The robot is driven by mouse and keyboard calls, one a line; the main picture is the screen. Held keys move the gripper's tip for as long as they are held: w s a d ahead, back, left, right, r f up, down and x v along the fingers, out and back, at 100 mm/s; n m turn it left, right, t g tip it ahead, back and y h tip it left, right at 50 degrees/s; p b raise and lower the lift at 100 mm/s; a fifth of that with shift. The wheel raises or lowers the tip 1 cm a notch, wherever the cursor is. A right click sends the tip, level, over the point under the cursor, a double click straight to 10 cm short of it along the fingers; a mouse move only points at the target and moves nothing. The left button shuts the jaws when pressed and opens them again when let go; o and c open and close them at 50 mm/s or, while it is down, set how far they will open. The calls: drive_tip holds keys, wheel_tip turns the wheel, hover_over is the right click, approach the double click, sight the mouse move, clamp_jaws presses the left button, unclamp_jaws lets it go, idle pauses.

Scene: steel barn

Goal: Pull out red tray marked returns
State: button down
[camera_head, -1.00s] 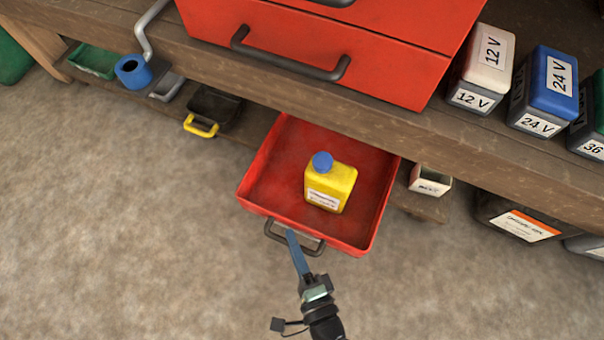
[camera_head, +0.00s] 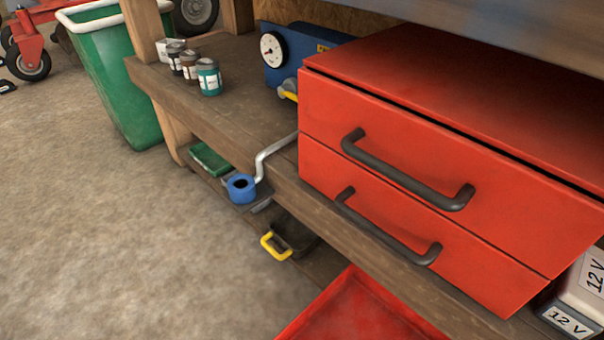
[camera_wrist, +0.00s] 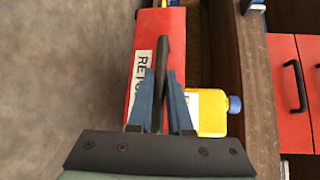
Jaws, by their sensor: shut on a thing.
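The red tray (camera_head: 362,312) shows only in part at the bottom edge of the head view, under the bench shelf. In the wrist view the red tray (camera_wrist: 172,20) has a white label (camera_wrist: 139,82) on its front whose visible letters begin "RET"; the rest is hidden by my finger. My gripper (camera_wrist: 161,76) has its two blue fingers shut on the tray's dark bar handle (camera_wrist: 162,52). A yellow bottle with a blue cap (camera_wrist: 212,112) is in the tray, partly behind the fingers. My gripper is outside the head view.
A red two-drawer cabinet (camera_head: 430,170) with dark handles stands on the wooden bench (camera_head: 235,115) above the tray. A blue ring-shaped part (camera_head: 241,188) and a yellow-handled black container (camera_head: 290,238) are to the tray's left. Open floor (camera_head: 150,250) lies in front.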

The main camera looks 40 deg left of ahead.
drive_tip(key=c, duration=0.8)
unclamp_jaws()
drive_tip(key=shift+c, duration=0.2)
drive_tip(key=p+v, duration=0.4)
drive_tip(key=v, duration=0.9)
